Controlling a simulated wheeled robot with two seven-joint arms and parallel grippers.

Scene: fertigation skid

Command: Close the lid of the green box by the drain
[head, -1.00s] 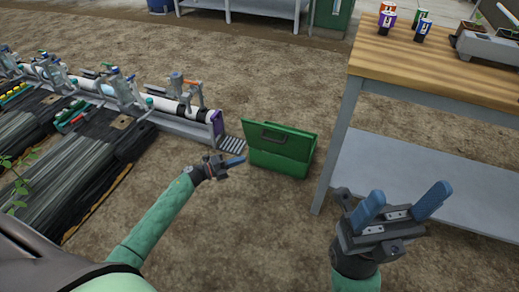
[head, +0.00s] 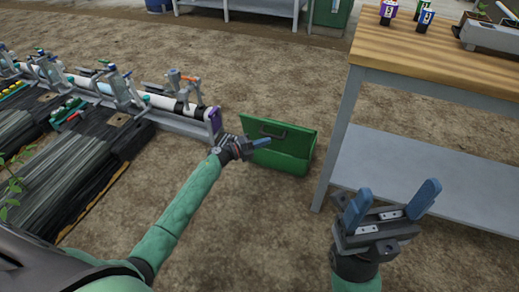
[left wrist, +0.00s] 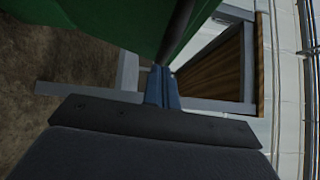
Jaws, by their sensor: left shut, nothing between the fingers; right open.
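The green box (head: 292,163) stands on the dirt floor, left of the workbench. Its lid (head: 296,135) is raised and tilted, with a dark handle (head: 272,129) on the face toward me. My left gripper (head: 262,142) is shut and empty, its blue fingertips overlapping the lid's lower left part in the head view; I cannot tell whether they touch it. In the left wrist view the shut fingers (left wrist: 161,88) point toward a large green surface (left wrist: 105,25) crossed by a dark bar. My right gripper (head: 392,205) is open and empty, in front of the workbench.
The wooden-topped workbench (head: 455,72) with a grey lower shelf (head: 425,170) stands close right of the box. The pipe row (head: 165,103) ends left of the box, near my left gripper, which covers most of the drain grate. Bare dirt lies behind the box.

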